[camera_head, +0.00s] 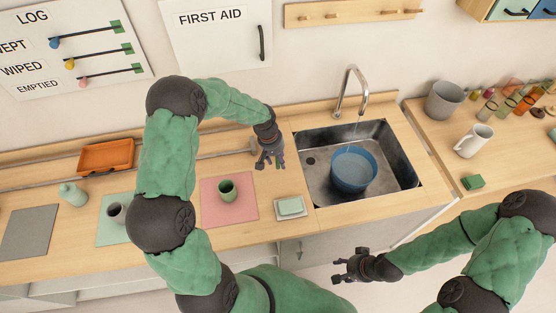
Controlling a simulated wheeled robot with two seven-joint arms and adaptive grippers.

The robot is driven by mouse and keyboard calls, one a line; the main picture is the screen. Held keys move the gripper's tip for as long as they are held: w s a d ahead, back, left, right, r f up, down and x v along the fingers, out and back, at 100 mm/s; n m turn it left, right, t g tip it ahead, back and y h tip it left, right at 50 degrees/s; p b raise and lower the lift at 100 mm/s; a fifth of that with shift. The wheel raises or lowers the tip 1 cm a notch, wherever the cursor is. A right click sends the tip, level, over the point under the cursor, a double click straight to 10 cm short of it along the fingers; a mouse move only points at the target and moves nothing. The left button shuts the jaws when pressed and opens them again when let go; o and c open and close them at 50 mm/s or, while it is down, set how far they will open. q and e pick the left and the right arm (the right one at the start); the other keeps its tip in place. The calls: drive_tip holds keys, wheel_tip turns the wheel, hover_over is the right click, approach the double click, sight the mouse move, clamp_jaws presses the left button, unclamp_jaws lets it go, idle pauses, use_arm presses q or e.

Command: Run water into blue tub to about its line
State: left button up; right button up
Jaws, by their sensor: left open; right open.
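The blue tub (355,185) stands upright in the dark metal sink (400,155), below the chrome faucet (352,90). A thin pale stream seems to fall from the spout into the tub. Bluish water shows inside it, but I cannot make out the line or the exact level. My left gripper (270,162) is open and empty above the counter, left of the sink and apart from the faucet. My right gripper (342,269) is open and empty in front of the counter, below the sink in the picture.
A soap dish (290,215) with a pale green bar sits left of the sink. A green cup (227,190) stands on a pink mat (245,207). A grey bucket (443,101), white mug (473,141), green sponge (473,182) and several jars stand to the right. An orange tray (106,156) lies at left.

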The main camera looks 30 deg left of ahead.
use_arm(q)
drive_tip(key=shift+d+f, duration=0.1)
drive_tip(key=shift+f, duration=0.4)
clamp_jaws()
drive_tip(key=shift+w+d+n+b, duration=0.45)
drive_tip(key=shift+d+n+b, duration=0.15)
drive_tip(key=shift+n+b, duration=0.25)
unclamp_jaws()
